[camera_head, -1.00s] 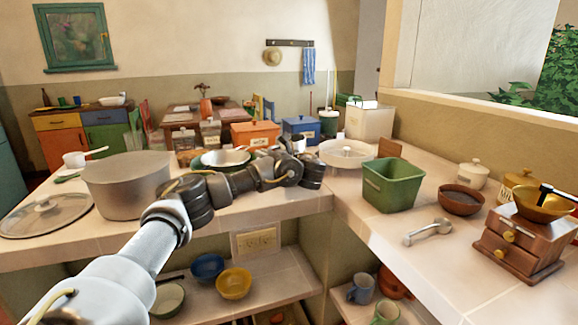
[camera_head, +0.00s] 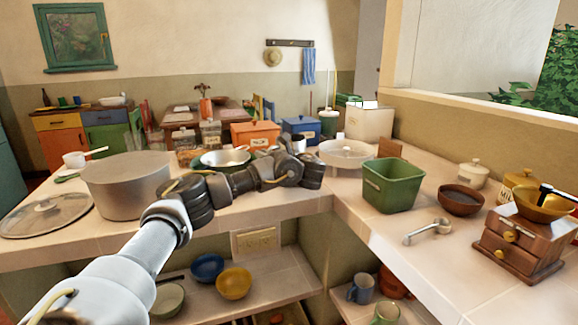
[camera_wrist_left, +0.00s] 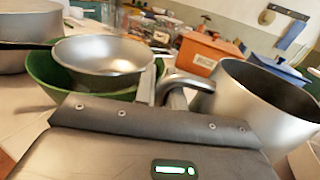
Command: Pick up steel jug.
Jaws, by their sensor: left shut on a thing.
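The steel jug (camera_wrist_left: 262,108) is a shiny metal vessel with a dark, open interior and a curved handle. It fills the right side of the left wrist view and looks upright. In the head view only a small upper part of the jug (camera_head: 298,143) shows behind my left wrist. My left gripper (camera_wrist_left: 172,92) is shut on the jug's handle, with its fingers either side of it. In the head view the fingertips are mostly hidden behind the wrist. I cannot tell whether the jug's base touches the counter. My right gripper is not in view.
A steel pan (camera_wrist_left: 100,62) sits in a green bowl (camera_wrist_left: 42,72) close left of the fingers. A large pot (camera_head: 128,184) stands left of the arm. A white round dish (camera_head: 346,153) and a green bin (camera_head: 392,186) are to the right. Orange (camera_head: 255,134) and blue boxes (camera_head: 301,129) stand behind.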

